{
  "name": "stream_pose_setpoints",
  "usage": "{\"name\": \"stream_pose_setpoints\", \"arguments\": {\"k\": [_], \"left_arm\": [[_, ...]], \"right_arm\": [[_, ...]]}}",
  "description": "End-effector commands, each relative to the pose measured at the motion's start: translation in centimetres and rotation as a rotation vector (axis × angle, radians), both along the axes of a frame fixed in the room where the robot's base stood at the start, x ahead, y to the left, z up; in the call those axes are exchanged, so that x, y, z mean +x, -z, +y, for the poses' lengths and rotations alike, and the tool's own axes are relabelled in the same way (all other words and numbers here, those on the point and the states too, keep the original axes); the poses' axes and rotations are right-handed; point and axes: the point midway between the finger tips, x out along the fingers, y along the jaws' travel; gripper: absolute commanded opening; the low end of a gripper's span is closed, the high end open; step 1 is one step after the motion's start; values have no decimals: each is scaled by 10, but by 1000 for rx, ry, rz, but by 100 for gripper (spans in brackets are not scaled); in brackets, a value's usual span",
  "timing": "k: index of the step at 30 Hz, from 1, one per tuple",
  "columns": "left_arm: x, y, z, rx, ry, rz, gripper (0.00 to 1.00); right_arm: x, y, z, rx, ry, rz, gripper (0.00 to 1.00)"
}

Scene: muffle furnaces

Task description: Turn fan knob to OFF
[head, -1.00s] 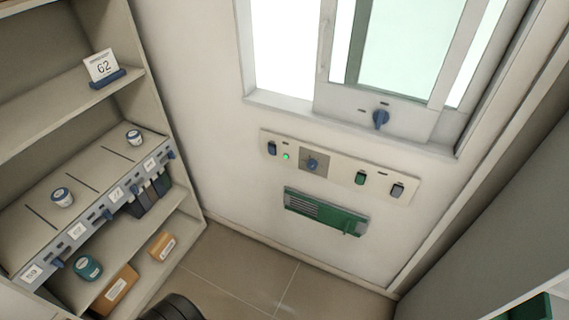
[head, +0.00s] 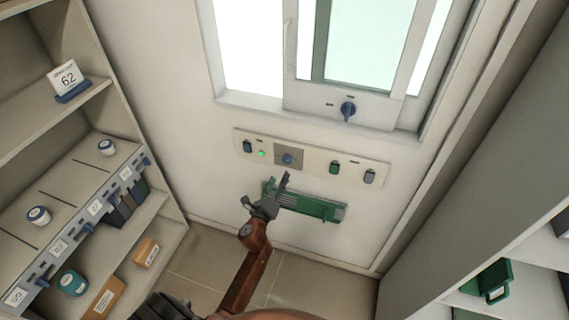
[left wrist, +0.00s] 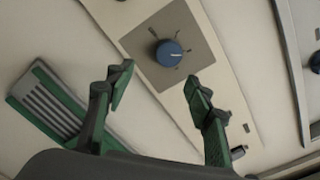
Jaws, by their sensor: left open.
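A round blue knob (head: 288,158) sits on a grey square plate in the wall panel (head: 312,160), beside a lit green lamp. In the left wrist view this knob (left wrist: 168,53) has a pale pointer line and marks around it. A second blue knob (head: 348,109) is on the plate below the window. No lettering is legible, so I cannot tell which is labelled fan. My left gripper (head: 265,191) is open and empty, just below the panel. In the left wrist view its fingers (left wrist: 160,82) are spread with the panel knob ahead between and beyond them, not touching. My right gripper is not in view.
A green vent with a lever (head: 318,206) is on the wall behind my left gripper. A shelf (head: 95,190) with jars and boxes stands left, and a grey cabinet (head: 480,130) right.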

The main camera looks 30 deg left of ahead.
Motion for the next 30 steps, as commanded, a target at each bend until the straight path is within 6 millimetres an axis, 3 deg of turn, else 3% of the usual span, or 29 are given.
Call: {"name": "stream_pose_setpoints", "arguments": {"k": [3,9,18,30], "left_arm": [[6,-18,1,49,-1,-18,49],[33,-18,8,52,0,-19,49],[71,-17,17,49,-1,-18,49],[77,-17,18,48,-1,-16,47]], "right_arm": [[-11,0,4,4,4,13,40],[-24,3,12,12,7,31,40],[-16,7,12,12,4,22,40],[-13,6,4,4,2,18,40]]}}
